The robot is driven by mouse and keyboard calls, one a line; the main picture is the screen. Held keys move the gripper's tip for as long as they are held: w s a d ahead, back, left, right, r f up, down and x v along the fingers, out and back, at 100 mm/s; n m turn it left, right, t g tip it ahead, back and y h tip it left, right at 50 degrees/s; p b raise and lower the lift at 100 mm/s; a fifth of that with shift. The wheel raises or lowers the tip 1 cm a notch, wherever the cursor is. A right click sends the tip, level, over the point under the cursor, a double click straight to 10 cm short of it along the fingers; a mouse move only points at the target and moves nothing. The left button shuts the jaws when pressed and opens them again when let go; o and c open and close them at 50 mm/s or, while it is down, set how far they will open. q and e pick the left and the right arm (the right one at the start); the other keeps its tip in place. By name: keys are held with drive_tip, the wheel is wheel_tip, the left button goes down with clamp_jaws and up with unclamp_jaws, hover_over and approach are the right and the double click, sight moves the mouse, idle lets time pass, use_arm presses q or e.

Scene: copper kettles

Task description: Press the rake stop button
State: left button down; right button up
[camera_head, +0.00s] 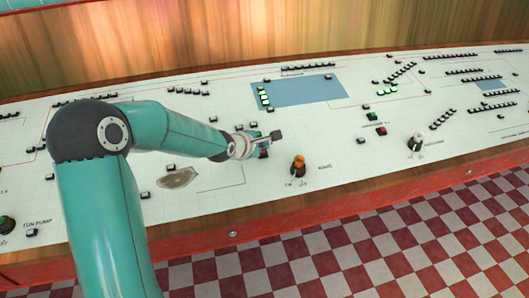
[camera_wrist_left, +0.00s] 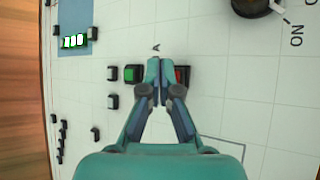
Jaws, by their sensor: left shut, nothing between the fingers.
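A red button (camera_wrist_left: 186,75) in a dark housing sits on the pale panel, just right of my left gripper's fingertips in the wrist view. A green button (camera_wrist_left: 132,73) sits just left of them. My left gripper (camera_wrist_left: 162,62) is shut and empty, with its tips between the two buttons and covering the red one's left part. In the head view my left gripper (camera_head: 262,146) is low over the panel, by the red button. Contact with the button cannot be told. Button labels are too small to read. My right gripper is not in view.
Several small dark buttons and a blue panel area (camera_head: 315,91) lie behind.

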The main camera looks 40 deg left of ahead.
use_arm(q)
drive_tip(key=r, duration=0.1)
drive_tip(key=r+p, duration=0.1)
drive_tip(key=r, duration=0.1)
drive_tip(key=r+p, duration=0.1)
drive_tip(key=shift+s+d+r, duration=0.35)
drive_tip(key=shift+d, duration=0.05)
idle(0.4)
drive_tip(key=shift+f, duration=0.1)
